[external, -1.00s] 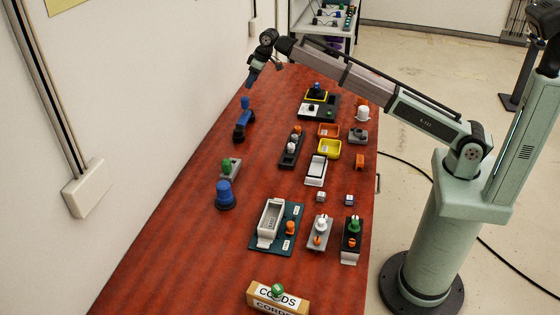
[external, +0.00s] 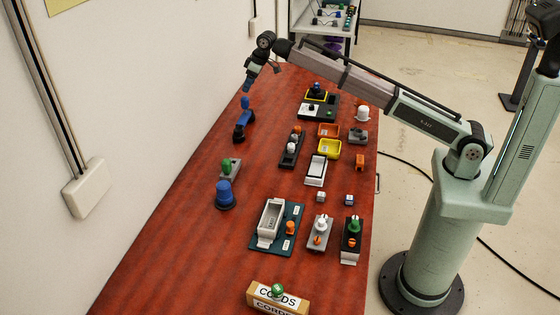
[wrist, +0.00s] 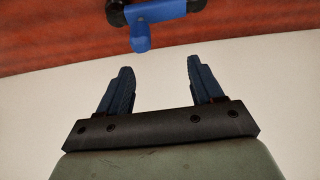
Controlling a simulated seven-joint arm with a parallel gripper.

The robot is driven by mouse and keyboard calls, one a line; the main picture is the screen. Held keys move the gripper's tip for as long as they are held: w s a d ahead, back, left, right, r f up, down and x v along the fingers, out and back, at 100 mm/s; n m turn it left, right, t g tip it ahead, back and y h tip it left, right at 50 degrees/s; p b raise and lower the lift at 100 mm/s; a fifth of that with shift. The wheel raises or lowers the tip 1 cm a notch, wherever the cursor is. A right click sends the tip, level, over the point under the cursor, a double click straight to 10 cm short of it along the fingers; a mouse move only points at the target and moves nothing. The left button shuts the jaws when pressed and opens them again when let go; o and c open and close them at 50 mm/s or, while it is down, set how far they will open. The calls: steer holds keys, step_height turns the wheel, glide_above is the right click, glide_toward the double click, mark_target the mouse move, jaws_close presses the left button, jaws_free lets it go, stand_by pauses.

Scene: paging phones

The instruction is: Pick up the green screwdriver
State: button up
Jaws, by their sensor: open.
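I cannot make out a green screwdriver for certain in any view. Green-topped things show in the external view: a grey block with a green top (external: 229,167) by the table's wall side, a dark unit with a green knob (external: 353,227), and a green knob (external: 278,291) on the cords box. My gripper (external: 247,88) is above the far wall side of the table, over a blue-and-black upright device (external: 243,120). In the wrist view my gripper (wrist: 159,66) is open, with nothing between its fingers. The blue device (wrist: 141,32) shows just beyond them.
The red table (external: 160,240) runs along the white wall (external: 120,110). A blue dome (external: 225,195) stands near the grey block. Yellow trays (external: 329,149), white boxes and several small units fill the table's right half. The near left is clear.

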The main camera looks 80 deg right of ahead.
steer(key=w+a+f+n+y, duration=0.1)
steer(key=a+f, duration=0.1)
steer(key=a, duration=0.7)
steer(key=w+a+f+n, duration=0.1)
steer(key=a+f, duration=0.1)
steer(key=a, duration=0.8)
steer(key=n+g+y, duration=0.3)
steer(key=n+g, duration=0.1)
steer(key=n, duration=1.1)
glide_toward(226, 159)
steer(key=shift+n, duration=0.3)
steer(key=x, duration=0.7)
steer(key=shift+s+a+f, duration=0.2)
steer(key=shift+s+f, duration=0.1)
steer(key=shift+s, duration=0.05)
steer(key=shift+w+x, duration=0.2)
steer(key=shift+x, duration=2.45)
steer(key=shift+c, duration=0.5)
steer(key=c, duration=1)
steer(key=shift+o, duration=0.2)
